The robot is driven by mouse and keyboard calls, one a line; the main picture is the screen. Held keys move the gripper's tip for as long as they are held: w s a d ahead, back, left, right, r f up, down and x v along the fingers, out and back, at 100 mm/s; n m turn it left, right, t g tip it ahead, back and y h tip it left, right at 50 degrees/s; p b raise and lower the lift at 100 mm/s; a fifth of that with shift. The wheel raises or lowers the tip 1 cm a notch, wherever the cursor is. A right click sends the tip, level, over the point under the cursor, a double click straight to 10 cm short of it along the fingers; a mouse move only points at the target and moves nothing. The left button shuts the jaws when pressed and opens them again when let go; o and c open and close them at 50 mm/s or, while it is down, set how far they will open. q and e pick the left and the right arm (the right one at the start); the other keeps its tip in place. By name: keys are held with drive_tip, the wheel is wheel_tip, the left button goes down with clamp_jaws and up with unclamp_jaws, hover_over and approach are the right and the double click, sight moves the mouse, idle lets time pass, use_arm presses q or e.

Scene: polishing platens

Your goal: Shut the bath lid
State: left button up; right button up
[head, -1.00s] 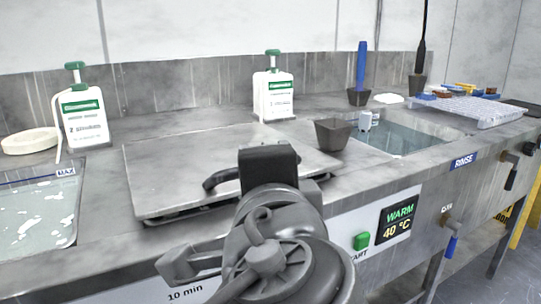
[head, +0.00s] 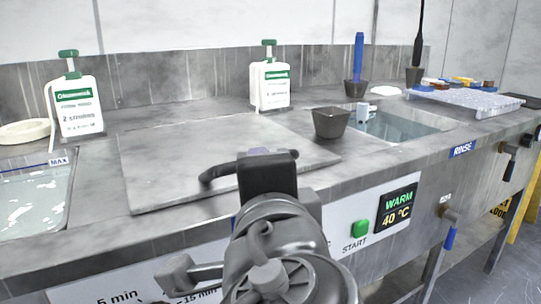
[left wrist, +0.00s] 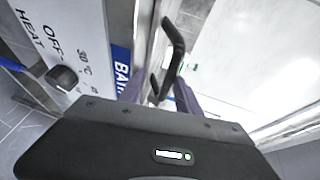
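The bath lid (head: 175,150), a flat grey metal plate, lies over the middle bath in the head view, its front edge down close to the worktop. Its black bar handle (head: 215,176) sits at the front edge, partly hidden behind my left gripper (head: 266,166). In the left wrist view the handle (left wrist: 174,48) reaches down between the fingers of my left gripper (left wrist: 160,92). The fingers stand apart, with space beside the handle, so the gripper looks open around it. My right gripper is in neither view.
A dark square pot (head: 332,122) stands just right of the lid, by the rinse basin (head: 390,126). Two white bottles (head: 76,107) (head: 270,86) stand behind. An open water bath (head: 35,200) lies left. The panel's green START button (head: 360,229) is below the front edge.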

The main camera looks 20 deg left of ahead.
use_arm(q)
drive_tip(key=shift+f, duration=0.25)
drive_tip(key=w+a+r+p, duration=0.1)
drive_tip(key=a+r+p, duration=0.1)
drive_tip(key=r+p, duration=0.5)
drive_tip(key=w+a+r+p, duration=0.1)
drive_tip(key=w+r+p, duration=0.1)
drive_tip(key=r+p, duration=0.5)
drive_tip(key=w+a+r+g+h+p, duration=0.1)
drive_tip(key=w+a+r+g+p, duration=0.1)
drive_tip(key=r+p, duration=0.5)
drive_tip(key=w+a+r+n+g+h+p, duration=0.1)
drive_tip(key=w+a+r+g+h+p, duration=0.1)
drive_tip(key=w+a+r+p, duration=0.3)
wheel_tip(320, 180, up, 2)
drive_tip(key=a+p, duration=0.2)
drive_tip(key=p, duration=0.2)
drive_tip(key=shift+a+r+n+p, duration=0.15)
drive_tip(key=shift+n+p, duration=0.15)
drive_tip(key=shift+p, duration=0.1)
drive_tip(key=shift+s+r, duration=0.1)
drive_tip(key=shift+s, duration=0.05)
drive_tip(key=p+v, duration=0.2)
drive_tip(key=v, duration=0.6)
drive_tip(key=shift+s+p, duration=0.4)
